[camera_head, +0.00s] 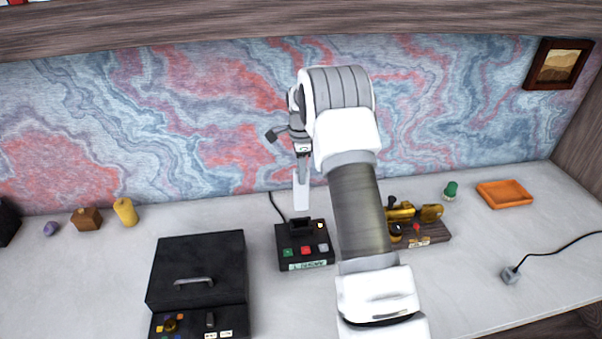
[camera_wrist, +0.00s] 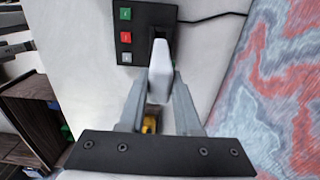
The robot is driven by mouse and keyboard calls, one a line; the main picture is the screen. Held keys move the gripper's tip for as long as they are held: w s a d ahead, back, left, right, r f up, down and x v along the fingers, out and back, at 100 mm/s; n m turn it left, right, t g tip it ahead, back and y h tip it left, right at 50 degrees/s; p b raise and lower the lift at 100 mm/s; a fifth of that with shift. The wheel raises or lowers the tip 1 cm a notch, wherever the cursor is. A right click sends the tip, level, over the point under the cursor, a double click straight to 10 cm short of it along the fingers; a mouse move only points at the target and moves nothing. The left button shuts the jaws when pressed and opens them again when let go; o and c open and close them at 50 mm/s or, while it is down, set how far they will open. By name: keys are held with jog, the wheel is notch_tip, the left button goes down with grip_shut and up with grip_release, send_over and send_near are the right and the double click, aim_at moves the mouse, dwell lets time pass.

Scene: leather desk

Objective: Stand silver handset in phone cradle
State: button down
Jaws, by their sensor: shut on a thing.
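The silver handset (camera_head: 300,192) hangs upright below my gripper (camera_head: 303,155) in the head view. It also shows as a pale block (camera_wrist: 160,72) between the fingers of my gripper (camera_wrist: 160,98) in the wrist view. The gripper is shut on its upper part. The phone cradle (camera_head: 290,261) is a black base with green, red and grey buttons and a dark slot block at its back. The handset's lower end appears just above that slot block; whether they touch cannot be told. In the wrist view the handset covers part of the cradle (camera_wrist: 145,15).
A black lidded box (camera_head: 197,262) stands left of the cradle. A brass device on a wooden base (camera_head: 432,232) is to the right, partly behind my arm. An orange tray (camera_head: 504,194) and green item (camera_head: 450,190) lie farther right. The cradle's cable runs toward the wall.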

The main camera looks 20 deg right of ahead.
aim_at(301, 197)
jog(key=shift+f+b, duration=1.8)
jog(key=shift+f, duration=1.1)
jog(key=shift+f+b, duration=1.4)
jog(key=shift+f, duration=0.7)
jog(key=c, duration=0.5)
grip_release()
jog(key=shift+r, duration=0.1)
notch_tip(301, 197, up, 17)
jog(key=shift+r, duration=0.2)
jog(key=shift+s, duration=0.1)
